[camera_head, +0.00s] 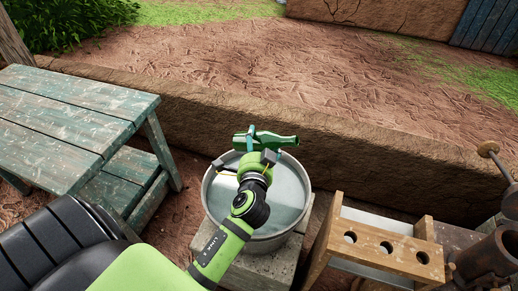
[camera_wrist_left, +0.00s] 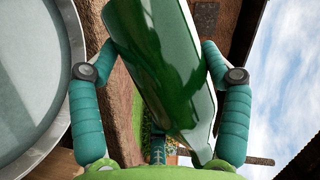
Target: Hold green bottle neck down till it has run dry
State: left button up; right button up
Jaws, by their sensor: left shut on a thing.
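The green bottle (camera_head: 266,141) lies roughly level across the jaws of my left gripper (camera_head: 257,160), with its narrow neck pointing right in the head view. My left gripper is shut on it. In the left wrist view the bottle (camera_wrist_left: 160,60) fills the middle, between the two teal fingers (camera_wrist_left: 160,75). The bottle is above the far rim of a round metal tub (camera_head: 207,200) that holds pale liquid. No stream from the neck shows. What is inside the bottle cannot be told. My right gripper is not in view.
The tub stands on a stone block (camera_head: 262,269). A weathered green bench (camera_head: 75,105) is at left. A wooden rack with holes (camera_head: 385,250) stands at right, beside rusty metal pipework (camera_head: 490,257). A low mud wall (camera_head: 370,160) runs behind the tub.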

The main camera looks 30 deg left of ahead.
pick_arm(q)
jog(key=shift+f+m+y+b, duration=0.1)
jog(key=shift+m+y+b, duration=0.35)
jog(key=shift+m, duration=0.55)
jog(key=shift+r, duration=0.2)
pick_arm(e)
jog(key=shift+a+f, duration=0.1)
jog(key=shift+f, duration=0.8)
pick_arm(q)
jog(key=shift+f+m+t+b, duration=0.2)
jog(key=shift+m+t+b, duration=0.1)
jog(key=shift+m+b, duration=0.1)
jog(key=m+t+y+b, duration=0.1)
jog(key=m+b, duration=0.2)
jog(key=m, duration=0.1)
jog(key=shift+f, duration=0.2)
jog(key=shift+r+m+t+b, duration=0.1)
jog(key=shift+m+t+b, duration=0.4)
jog(key=shift+m, duration=0.2)
jog(key=shift+r+m, duration=0.1)
jog(key=shift+m, duration=0.5)
jog(key=shift+r+m+t, duration=0.2)
jog(key=shift+m+t, duration=0.1)
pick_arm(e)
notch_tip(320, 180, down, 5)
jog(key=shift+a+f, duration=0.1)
